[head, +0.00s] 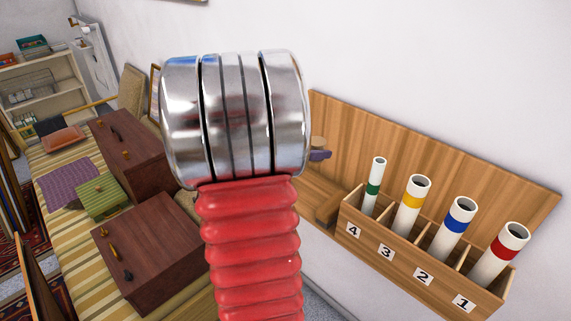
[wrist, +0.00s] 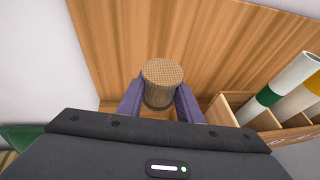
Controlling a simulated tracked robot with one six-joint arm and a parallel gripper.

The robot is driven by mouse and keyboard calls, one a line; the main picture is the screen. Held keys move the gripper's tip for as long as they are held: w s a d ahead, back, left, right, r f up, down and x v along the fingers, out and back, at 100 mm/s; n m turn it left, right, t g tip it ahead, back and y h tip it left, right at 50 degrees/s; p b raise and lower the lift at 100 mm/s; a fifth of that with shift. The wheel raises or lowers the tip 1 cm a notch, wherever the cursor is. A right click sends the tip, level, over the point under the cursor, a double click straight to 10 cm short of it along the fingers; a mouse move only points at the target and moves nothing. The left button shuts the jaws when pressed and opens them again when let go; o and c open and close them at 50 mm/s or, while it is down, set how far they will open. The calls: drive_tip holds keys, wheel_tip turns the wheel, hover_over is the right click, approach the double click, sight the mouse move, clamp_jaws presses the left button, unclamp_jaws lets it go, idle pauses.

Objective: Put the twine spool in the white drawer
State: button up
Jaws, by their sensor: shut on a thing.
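The twine spool (wrist: 162,80) is a tan, woven-looking cylinder, held between the two purple fingers of my gripper (wrist: 160,92) in the wrist view. My gripper is shut on it, in front of a wooden back panel. In the head view my own arm hides most of the gripper. Only a bit of purple finger (head: 320,155) and part of the spool (head: 318,142) show to its right. I cannot clearly make out a white drawer in either view.
A wooden rack (head: 400,250) with numbered slots holds several white tubes with coloured bands, right of the gripper. Dark red-brown boxes (head: 150,250) stand on a striped cloth at left. Shelves (head: 35,80) and a white unit (head: 92,50) stand far left.

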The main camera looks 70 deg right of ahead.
sight(317, 142)
wheel_tip(317, 142, up, 6)
drive_tip(key=shift+s+a+f, duration=0.1)
drive_tip(key=shift+a, duration=0.05)
drive_tip(key=shift+r, duration=0.35)
drive_tip(key=w+a+f+n+t+h, duration=0.1)
drive_tip(key=w+a+f+n+t, duration=0.1)
drive_tip(key=w+a+f, duration=0.65)
drive_tip(key=w+a+f+n+t, duration=0.2)
drive_tip(key=w+a+f, duration=0.2)
drive_tip(key=w, duration=0.9)
drive_tip(key=w+a+f+n+t+h, duration=0.1)
drive_tip(key=w+a+f+n+t, duration=0.1)
drive_tip(key=w+a+f, duration=0.6)
drive_tip(key=w+a+f+n+t+y, duration=0.1)
drive_tip(key=w+a+f+n+t, duration=0.1)
drive_tip(key=a, duration=0.9)
drive_tip(key=w+a+f+n+t+y, duration=0.1)
drive_tip(key=w+a+f+n+t, duration=0.2)
drive_tip(key=a, duration=0.9)
drive_tip(key=w+a+f+n+t, duration=0.3)
drive_tip(key=w+a+f, duration=0.3)
drive_tip(key=a, duration=0.5)
drive_tip(key=shift+a+f+t+y, duration=0.2)
drive_tip(key=shift+f+t+y, duration=0.2)
drive_tip(key=shift+f+t, duration=0.45)
drive_tip(key=shift+a, duration=0.1)
